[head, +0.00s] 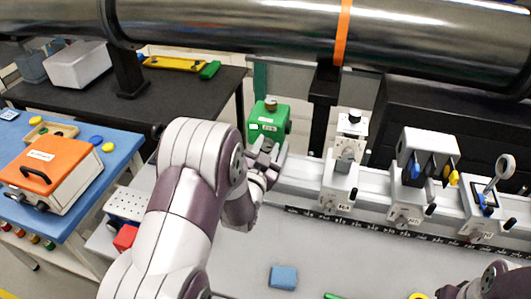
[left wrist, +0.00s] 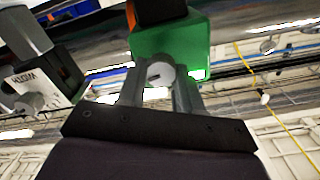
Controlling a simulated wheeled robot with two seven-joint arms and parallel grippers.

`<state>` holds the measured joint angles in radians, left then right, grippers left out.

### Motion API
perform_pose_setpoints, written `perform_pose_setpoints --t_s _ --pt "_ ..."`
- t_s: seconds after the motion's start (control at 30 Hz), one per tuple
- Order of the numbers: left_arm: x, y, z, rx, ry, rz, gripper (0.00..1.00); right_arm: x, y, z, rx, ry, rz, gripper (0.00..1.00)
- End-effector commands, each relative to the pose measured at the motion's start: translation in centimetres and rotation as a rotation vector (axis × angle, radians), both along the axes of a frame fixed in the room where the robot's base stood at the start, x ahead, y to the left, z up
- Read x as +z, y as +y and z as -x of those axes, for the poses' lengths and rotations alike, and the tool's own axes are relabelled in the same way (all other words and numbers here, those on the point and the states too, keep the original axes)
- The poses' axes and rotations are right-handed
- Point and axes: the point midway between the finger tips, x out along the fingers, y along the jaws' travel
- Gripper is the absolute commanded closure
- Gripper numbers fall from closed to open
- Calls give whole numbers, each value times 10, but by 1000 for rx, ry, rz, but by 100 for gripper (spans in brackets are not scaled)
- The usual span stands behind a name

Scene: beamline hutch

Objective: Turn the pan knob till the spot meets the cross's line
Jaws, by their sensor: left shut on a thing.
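A green box (head: 268,120) with white labels stands on the rail, with a brown knob on its top. My left gripper (head: 265,150) is at the front of this box. In the left wrist view the green box (left wrist: 172,42) fills the upper middle, and a round light grey knob (left wrist: 160,73) sits between my two fingers. My left gripper (left wrist: 160,92) is shut on that knob. I cannot read a name on the knob. I cannot make out a light spot or a cross in either view. Part of my right arm shows at the lower right, but its gripper does not.
A white slit unit (head: 343,170), a unit with blue and yellow knobs (head: 425,165) and a round lens holder (head: 503,168) stand along the rail to the right. A steel pipe (head: 250,25) crosses above. A blue block (head: 283,277) lies on the grey table.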

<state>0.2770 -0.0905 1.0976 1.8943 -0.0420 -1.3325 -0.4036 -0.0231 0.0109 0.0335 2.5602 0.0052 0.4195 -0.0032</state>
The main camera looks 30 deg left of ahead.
Motion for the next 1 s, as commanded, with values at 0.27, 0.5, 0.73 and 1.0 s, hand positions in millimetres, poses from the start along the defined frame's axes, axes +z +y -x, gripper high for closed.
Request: perform_pose_setpoints --t_s 0.27,0.5,0.73,1.0 --pt "0 0 0 -1 7 -20 96 0 0 0 0 -1 0 62" --pt "0 0 0 0 7 -18 40 0 0 0 0 -1 0 62" --pt "-1 -2 8 0 7 -18 40 -3 0 0 0 -1 0 62" --pt "-2 -17 70 0 7 -18 40 -15 0 0 0 0 0 62"
